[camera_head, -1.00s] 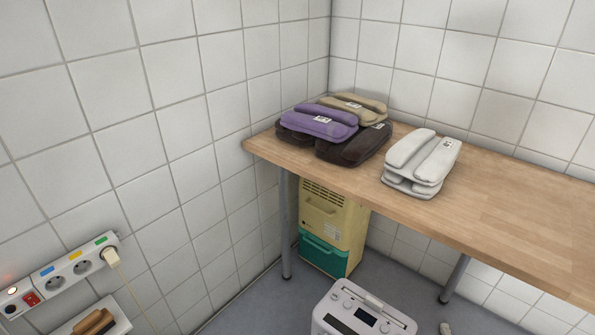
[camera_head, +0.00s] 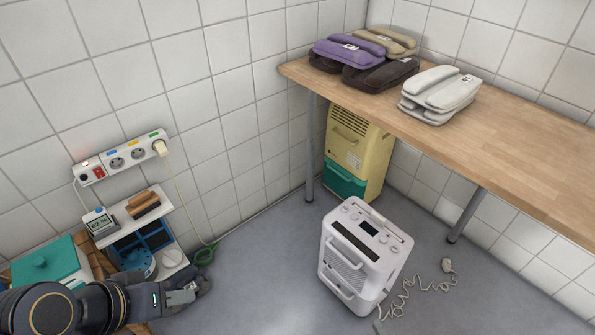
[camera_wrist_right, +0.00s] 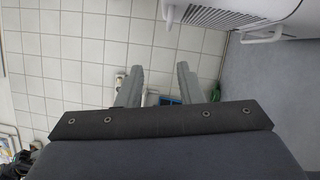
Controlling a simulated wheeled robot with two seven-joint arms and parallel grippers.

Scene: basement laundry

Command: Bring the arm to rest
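My left arm comes in from the lower left in the head view, dark with a grey gripper (camera_head: 185,293). The gripper hangs in front of the small wall shelf and beside a green loop on the cord. Its fingers are too small and overlapped to tell whether they are open. My right gripper (camera_wrist_right: 158,82) shows only in the right wrist view. Its two grey fingers are spread apart with nothing between them. Small items show far behind the fingers. The right arm is outside the head view.
A white portable appliance (camera_head: 351,262) stands on the floor, its cord (camera_head: 420,286) lying to the right. A wooden table (camera_head: 520,145) holds folded stacks. A yellow-and-green unit (camera_head: 349,150) stands beneath it. A power strip (camera_head: 125,159) and a shelf are on the left wall.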

